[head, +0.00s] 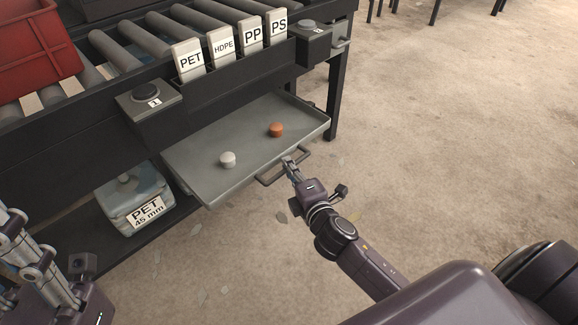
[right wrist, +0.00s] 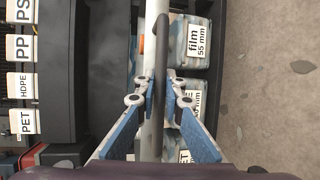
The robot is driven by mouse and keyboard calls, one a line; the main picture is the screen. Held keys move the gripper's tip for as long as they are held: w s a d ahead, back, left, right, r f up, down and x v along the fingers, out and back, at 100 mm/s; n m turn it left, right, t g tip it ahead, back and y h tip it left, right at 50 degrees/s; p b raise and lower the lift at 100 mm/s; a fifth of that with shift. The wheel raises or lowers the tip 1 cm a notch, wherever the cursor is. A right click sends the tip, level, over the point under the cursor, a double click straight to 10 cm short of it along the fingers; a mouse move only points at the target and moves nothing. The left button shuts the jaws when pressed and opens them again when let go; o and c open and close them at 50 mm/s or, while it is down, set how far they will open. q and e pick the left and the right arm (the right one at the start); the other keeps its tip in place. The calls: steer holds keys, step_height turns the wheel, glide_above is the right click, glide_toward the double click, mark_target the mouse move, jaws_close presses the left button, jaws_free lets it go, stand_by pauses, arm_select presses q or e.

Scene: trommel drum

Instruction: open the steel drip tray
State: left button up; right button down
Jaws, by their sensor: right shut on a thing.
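The steel drip tray (head: 215,178) is a shallow grey tray, pulled out from under the dark conveyor frame in the head view. A white cap (head: 228,159) and an orange cap (head: 276,130) lie on it. Its dark bar handle (head: 268,181) is on the front edge. My right gripper (head: 290,164) is shut on the handle. In the right wrist view, the gripper's blue pads (right wrist: 162,95) close on the dark handle bar (right wrist: 162,45). Part of my left gripper (head: 35,250) shows at the lower left, cut off by the picture's edge; its jaw opening cannot be told.
Roller conveyor (head: 150,40) above, with PET, HDPE, PP and PS signs and a red crate (head: 38,55). A bin marked PET 45 mm (head: 137,203) stands on the lower shelf. In the wrist view, several labelled bins (right wrist: 187,45) show beyond the tray. Floor at right is open.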

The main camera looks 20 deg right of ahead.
steer(key=c, duration=2)
jaws_free()
steer(key=shift+s, duration=0.1)
steer(key=s, duration=0.4)
steer(key=s+r, duration=0.1)
steer(key=s, duration=0.2)
steer(key=s+r, duration=0.1)
steer(key=s, duration=0.3)
steer(key=shift+s+a, duration=0.3)
